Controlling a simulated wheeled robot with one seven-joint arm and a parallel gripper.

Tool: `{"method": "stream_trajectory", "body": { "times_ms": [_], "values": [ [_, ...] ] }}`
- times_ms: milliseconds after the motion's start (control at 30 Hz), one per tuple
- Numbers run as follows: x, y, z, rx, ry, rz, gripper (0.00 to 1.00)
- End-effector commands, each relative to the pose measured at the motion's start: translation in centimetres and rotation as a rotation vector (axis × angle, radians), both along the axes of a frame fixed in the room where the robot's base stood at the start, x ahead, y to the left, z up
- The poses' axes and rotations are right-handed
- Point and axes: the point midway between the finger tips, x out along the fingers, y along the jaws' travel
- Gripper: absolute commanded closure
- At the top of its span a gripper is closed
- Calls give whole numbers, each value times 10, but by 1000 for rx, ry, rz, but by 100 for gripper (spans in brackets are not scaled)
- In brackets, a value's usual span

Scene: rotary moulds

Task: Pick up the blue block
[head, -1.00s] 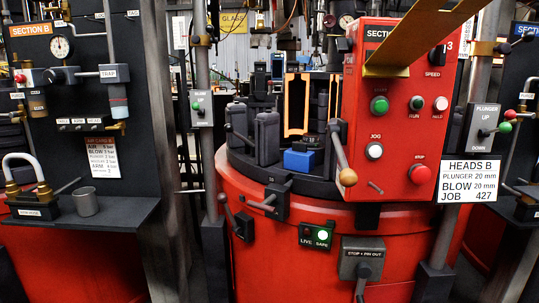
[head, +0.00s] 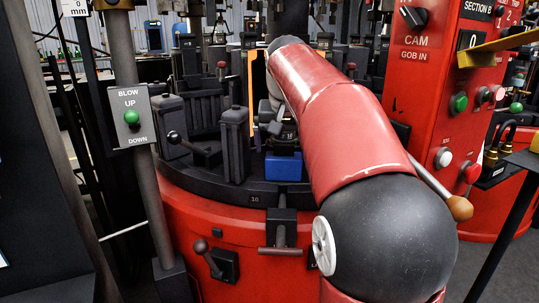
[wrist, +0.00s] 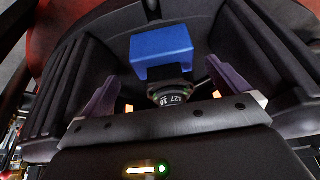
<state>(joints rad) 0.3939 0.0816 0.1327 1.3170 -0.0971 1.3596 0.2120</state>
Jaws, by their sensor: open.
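The blue block (head: 284,167) sits on the dark rim of the round red mould table, in front of the mould halves. In the wrist view the blue block (wrist: 163,50) lies ahead, centred between and beyond the fingers. My gripper (wrist: 163,75) is open, with a purple-grey finger on each side and nothing between the tips but a dark round part marked with numbers. The block appears apart from both fingers. In the head view my red arm reaches over the table and hides much of the area right of the block.
Dark mould halves (head: 234,145) stand left of the block, with a black-knobbed lever (head: 174,138) beside them. A red control cabinet (head: 425,90) stands to the right, with a wooden-knobbed handle (head: 459,208). A post with a blow switch box (head: 131,117) stands at left.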

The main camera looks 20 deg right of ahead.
Motion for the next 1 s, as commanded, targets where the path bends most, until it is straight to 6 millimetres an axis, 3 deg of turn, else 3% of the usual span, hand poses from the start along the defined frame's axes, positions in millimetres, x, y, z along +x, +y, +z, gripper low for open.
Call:
{"method": "stream_trajectory", "body": {
  "times_ms": [167,633,933,1000],
  "values": [
    [10,-9,-8,5,2,-18,0],
    [29,-13,-66,4,1,-16,0],
    [31,-14,-71,4,-2,-16,0],
    [31,-14,-71,3,-2,-15,7]
  ]
}}
